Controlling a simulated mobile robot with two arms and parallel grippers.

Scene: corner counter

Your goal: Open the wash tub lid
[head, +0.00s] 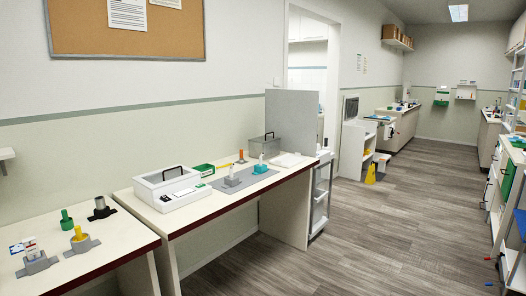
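A white tub with a control panel (183,195) stands on the long counter and looks like the wash tub. Its lid (166,177) appears to be down on it, with a dark handle on top. A grey box (264,148) with a similar dark handle stands farther back on the same counter, and its top also looks closed. Neither of my grippers is in view.
A green tray (201,170), a grey mat (240,181) and a teal item (260,169) lie near the tub. A nearer counter (110,243) holds several small fixtures. Grey floor (375,235) is open in front. Shelving (505,190) lines the right.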

